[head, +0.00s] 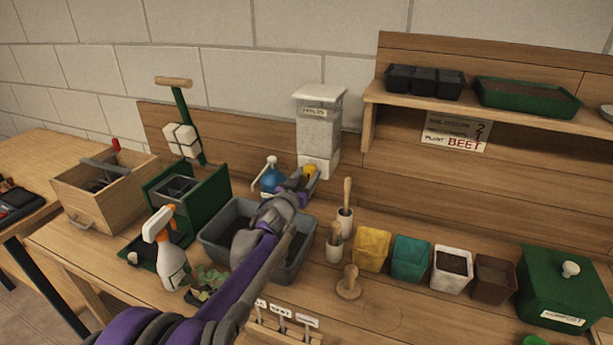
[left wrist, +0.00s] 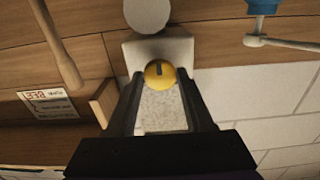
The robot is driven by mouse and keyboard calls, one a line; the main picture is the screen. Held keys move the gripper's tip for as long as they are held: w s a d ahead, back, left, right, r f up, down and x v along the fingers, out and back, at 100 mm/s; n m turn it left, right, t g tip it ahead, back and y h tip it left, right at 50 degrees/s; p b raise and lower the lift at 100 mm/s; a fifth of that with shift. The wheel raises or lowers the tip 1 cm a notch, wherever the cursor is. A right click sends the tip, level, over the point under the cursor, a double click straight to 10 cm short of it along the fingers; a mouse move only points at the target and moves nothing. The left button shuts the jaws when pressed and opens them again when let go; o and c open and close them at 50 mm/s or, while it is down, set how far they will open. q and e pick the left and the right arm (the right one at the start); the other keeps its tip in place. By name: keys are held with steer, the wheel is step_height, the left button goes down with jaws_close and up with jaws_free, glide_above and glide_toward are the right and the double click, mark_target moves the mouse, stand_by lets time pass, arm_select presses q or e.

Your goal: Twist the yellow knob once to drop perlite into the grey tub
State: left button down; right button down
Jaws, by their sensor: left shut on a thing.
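The yellow knob (head: 310,170) is on the lower front of the white perlite dispenser (head: 319,128), which is fixed at the back of the bench. My left gripper (head: 302,180) is at the knob, shut on it. In the left wrist view the knob (left wrist: 159,73) sits between the two fingertips (left wrist: 160,82), with a dark mark on its face. The grey tub (head: 214,240) stands on the bench below my left forearm, which hides much of its inside. My right gripper is not in view.
A blue bottle (head: 271,178) stands close left of the gripper. A spray bottle (head: 169,255) and a seedling (head: 208,280) are left of my arm. Wooden tools in white cups (head: 345,222) and several coloured pots (head: 372,248) stand to the right.

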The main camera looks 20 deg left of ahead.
arm_select(q)
steer(key=shift+m, duration=0.3)
steer(key=m, duration=0.3)
steer(key=shift+m, duration=0.3)
steer(key=m, duration=0.4)
steer(key=shift+m+p, duration=0.3)
steer(key=shift+p, duration=0.05)
steer(key=m, duration=0.4)
steer(key=shift+p, duration=0.4)
steer(key=m+p, duration=0.1)
steer(key=m, duration=0.3)
steer(key=shift+m, duration=0.3)
steer(key=shift+m, duration=0.3)
steer(key=shift+c, duration=1.4)
jaws_free()
